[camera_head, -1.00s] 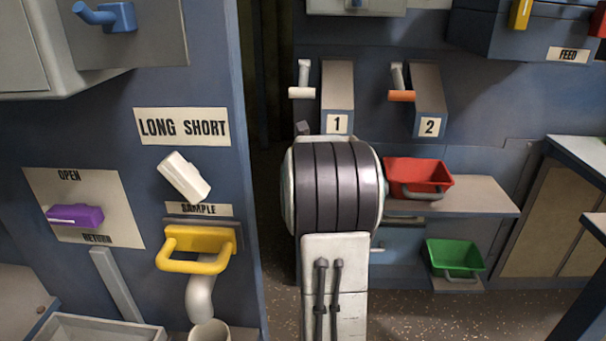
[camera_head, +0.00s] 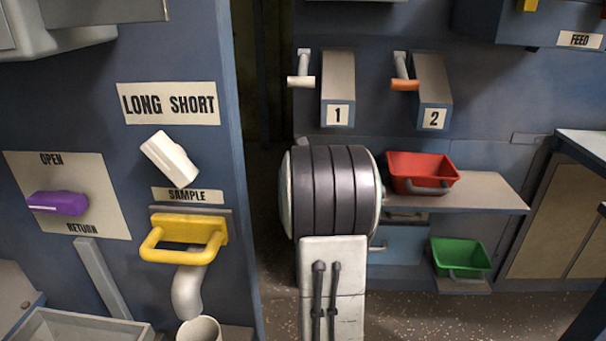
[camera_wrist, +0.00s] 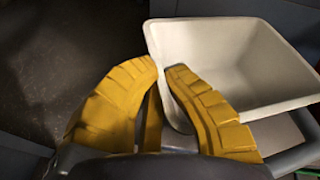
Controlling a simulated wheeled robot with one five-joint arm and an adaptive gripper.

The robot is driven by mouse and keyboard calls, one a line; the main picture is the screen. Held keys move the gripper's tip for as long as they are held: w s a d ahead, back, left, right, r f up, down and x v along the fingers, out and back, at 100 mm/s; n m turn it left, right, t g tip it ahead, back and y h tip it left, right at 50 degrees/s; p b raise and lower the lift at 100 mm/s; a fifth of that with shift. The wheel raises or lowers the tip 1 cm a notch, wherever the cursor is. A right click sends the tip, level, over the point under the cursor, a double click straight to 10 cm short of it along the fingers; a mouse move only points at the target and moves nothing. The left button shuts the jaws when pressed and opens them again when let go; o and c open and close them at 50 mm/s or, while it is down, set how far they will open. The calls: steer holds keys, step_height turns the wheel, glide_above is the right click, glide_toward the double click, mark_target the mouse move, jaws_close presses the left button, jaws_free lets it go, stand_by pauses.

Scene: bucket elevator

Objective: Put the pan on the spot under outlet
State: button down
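A cream-white pan (camera_wrist: 220,55) fills the upper right of the wrist view, with part of a grey handle (camera_wrist: 295,157) at its lower right. My gripper (camera_wrist: 161,66) has yellow ribbed fingers at the pan's left side. The fingertips are close together with a small gap, and the right finger overlaps the pan. I cannot tell whether they grip its edge. The gripper and this pan are not visible in the head view. A grey outlet pipe (camera_head: 187,291) hangs under the SAMPLE sign, above a white cup (camera_head: 199,329). A second chute (camera_head: 103,278) leads towards a grey tray (camera_head: 75,328).
A red pan (camera_head: 423,173) sits on a shelf (camera_head: 485,190) and a green pan (camera_head: 459,257) stands lower down. A yellow handle (camera_head: 185,237), a white lever (camera_head: 170,159) and a purple handle (camera_head: 57,203) stick out from the left wall. Speckled floor shows at right.

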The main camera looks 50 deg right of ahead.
steer(key=c, duration=1.4)
jaws_free()
steer(key=shift+a+r, duration=0.1)
steer(key=shift+s+a+r, duration=0.2)
steer(key=shift+s+a, duration=0.05)
steer(key=shift+s, duration=0.05)
steer(key=shift+p+v, duration=4.15)
steer(key=shift+v, duration=1.4)
steer(key=shift+f, duration=0.2)
